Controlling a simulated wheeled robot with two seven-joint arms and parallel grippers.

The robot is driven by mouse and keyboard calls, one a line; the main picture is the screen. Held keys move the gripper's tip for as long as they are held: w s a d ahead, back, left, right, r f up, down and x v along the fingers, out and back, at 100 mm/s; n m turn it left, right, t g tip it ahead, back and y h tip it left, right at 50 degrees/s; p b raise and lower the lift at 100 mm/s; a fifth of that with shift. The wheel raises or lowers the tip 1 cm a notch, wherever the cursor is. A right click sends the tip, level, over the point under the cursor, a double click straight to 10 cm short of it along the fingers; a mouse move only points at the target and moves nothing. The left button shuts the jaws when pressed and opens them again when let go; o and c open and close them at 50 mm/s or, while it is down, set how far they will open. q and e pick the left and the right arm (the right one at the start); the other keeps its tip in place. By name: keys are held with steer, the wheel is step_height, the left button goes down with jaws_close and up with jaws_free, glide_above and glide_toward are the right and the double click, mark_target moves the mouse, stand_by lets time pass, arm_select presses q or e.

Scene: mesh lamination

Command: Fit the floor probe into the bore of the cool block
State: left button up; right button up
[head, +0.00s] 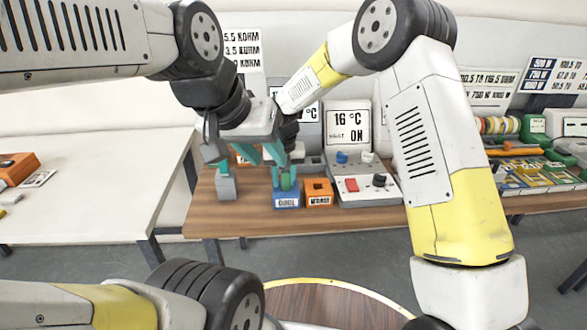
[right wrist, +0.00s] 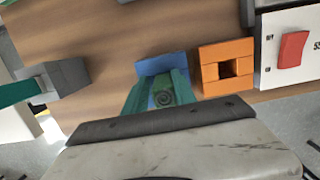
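The cool block (head: 286,200) is blue, with a label on its front, on the near edge of the wooden table. It also shows in the right wrist view (right wrist: 160,68). My right gripper (head: 285,178) is right over it, with its teal fingers on both sides of a green piece with a round, ringed top, which looks like the floor probe (right wrist: 163,98). The fingers hide the bore, so I cannot tell how deep the probe sits. My left gripper (head: 232,160) is to the left, a teal finger against a small grey block (head: 227,186); its grip is unclear.
An orange block (head: 319,192) with an open square bore stands close right of the cool block. A control box (head: 366,188) with a red switch is further right. A white table (head: 90,190) is at left. My arms are close together above the table.

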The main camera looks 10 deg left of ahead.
steer(key=shift+d+f, duration=0.45)
steer(key=shift+d, duration=0.15)
steer(key=shift+r, duration=0.25)
steer(key=r, duration=0.3)
steer(key=s+r, duration=0.1)
steer(key=r, duration=0.7)
steer(key=shift+s+r, duration=0.15)
steer(key=shift+r, duration=0.05)
steer(key=s+d+r+m+t, duration=0.1)
steer(key=s+d+r+m, duration=0.3)
steer(key=d+r+m, duration=0.45)
steer(key=s+d+r+m+t, duration=0.1)
steer(key=s+d+r+m, duration=0.4)
steer(key=d+m, duration=0.55)
steer(key=s+d+m+t+y, duration=0.1)
steer(key=s+d+m+t, duration=0.1)
steer(key=s+d+m, duration=0.9)
steer(key=s+m, duration=0.3)
steer(key=m, duration=0.5)
steer(key=shift+s+f+m+y, duration=0.15)
steer(key=shift+f+m+y, duration=0.15)
